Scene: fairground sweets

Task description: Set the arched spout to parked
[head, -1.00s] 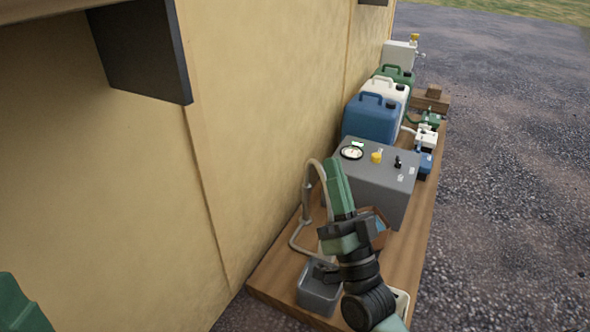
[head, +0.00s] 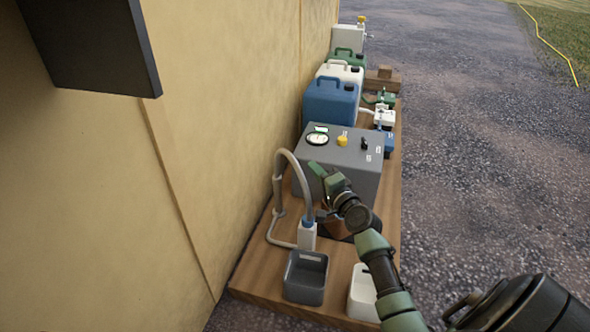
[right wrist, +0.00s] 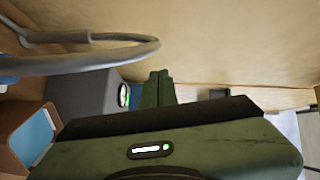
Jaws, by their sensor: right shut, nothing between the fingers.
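The arched spout (head: 292,158) is a grey hose-like tube that rises from a post near the wall and curves over to the right. It ends in a white nozzle (head: 307,236) with a blue collar, just behind the grey bin (head: 305,279) in the head view. My right gripper (head: 314,168) is shut and empty, to the right of the arch and in front of the grey control box (head: 352,160). In the right wrist view the spout (right wrist: 85,65) crosses the upper left, apart from the shut fingertips (right wrist: 158,78). My left gripper is out of view.
A white bin (head: 361,292) stands right of the grey one on the wooden board (head: 257,280). A brown container holding something blue (right wrist: 38,132) is partly hidden by my arm in the head view. Blue, white and green canisters stand behind. The tan wall (head: 220,110) bounds the left.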

